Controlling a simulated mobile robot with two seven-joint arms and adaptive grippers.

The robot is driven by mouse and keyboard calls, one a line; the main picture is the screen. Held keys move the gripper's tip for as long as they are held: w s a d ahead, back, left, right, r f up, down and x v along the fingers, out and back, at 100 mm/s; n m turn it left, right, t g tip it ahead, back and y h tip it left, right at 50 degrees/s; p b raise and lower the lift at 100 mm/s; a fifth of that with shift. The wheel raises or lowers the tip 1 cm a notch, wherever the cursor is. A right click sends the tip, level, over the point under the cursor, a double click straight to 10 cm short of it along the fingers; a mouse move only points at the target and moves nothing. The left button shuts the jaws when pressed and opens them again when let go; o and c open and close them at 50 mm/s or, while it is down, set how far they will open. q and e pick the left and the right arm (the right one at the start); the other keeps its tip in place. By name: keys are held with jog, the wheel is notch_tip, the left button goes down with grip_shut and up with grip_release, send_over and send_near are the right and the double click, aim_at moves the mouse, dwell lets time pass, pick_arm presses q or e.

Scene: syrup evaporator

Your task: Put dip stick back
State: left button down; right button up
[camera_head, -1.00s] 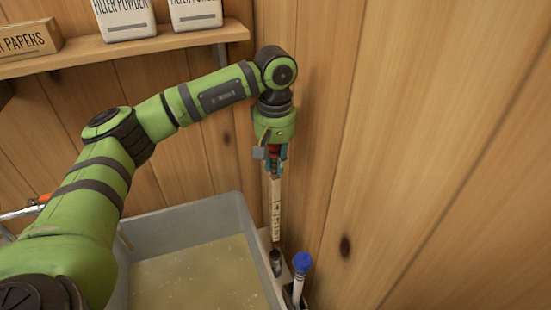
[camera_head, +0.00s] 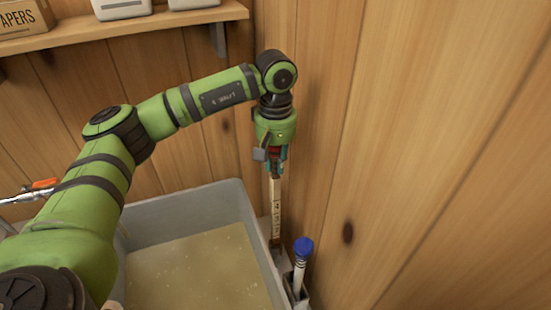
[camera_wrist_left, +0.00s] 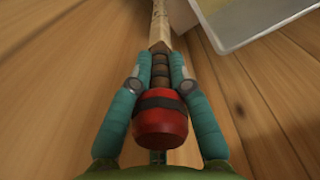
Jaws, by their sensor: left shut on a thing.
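The dip stick (camera_head: 276,210) is a pale, flat wooden stick with dark marks. It hangs upright beside the right wall of the grey pan. My left gripper (camera_head: 275,160) is shut on its top end, pointing down. In the left wrist view, the teal fingers (camera_wrist_left: 160,88) close on the dark grip below a red knob (camera_wrist_left: 160,128), and the pale stick (camera_wrist_left: 160,20) runs away from them. The stick's lower end is at the narrow grey holder (camera_head: 290,285) at the pan's right side; I cannot tell whether it is inside. My right gripper is out of view.
A white stick with a blue cap (camera_head: 303,246) stands in the holder, close to the dip stick. The grey pan (camera_head: 190,208) holds cloudy yellowish liquid. Wooden walls rise close behind and right. A shelf (camera_head: 140,29) with a box and white containers is at upper left.

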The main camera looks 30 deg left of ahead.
aim_at(276, 198)
pick_arm(q)
jog(key=shift+w+f+b, duration=0.1)
jog(key=shift+f+b, duration=2.5)
jog(key=shift+f, duration=1.25)
jog(key=shift+f+b, duration=2.25)
jog(key=shift+f, duration=0.5)
jog(key=c, duration=1.1)
grip_release()
jog(key=shift+r, duration=0.1)
jog(key=o, duration=0.7)
jog(key=shift+c, duration=0.2)
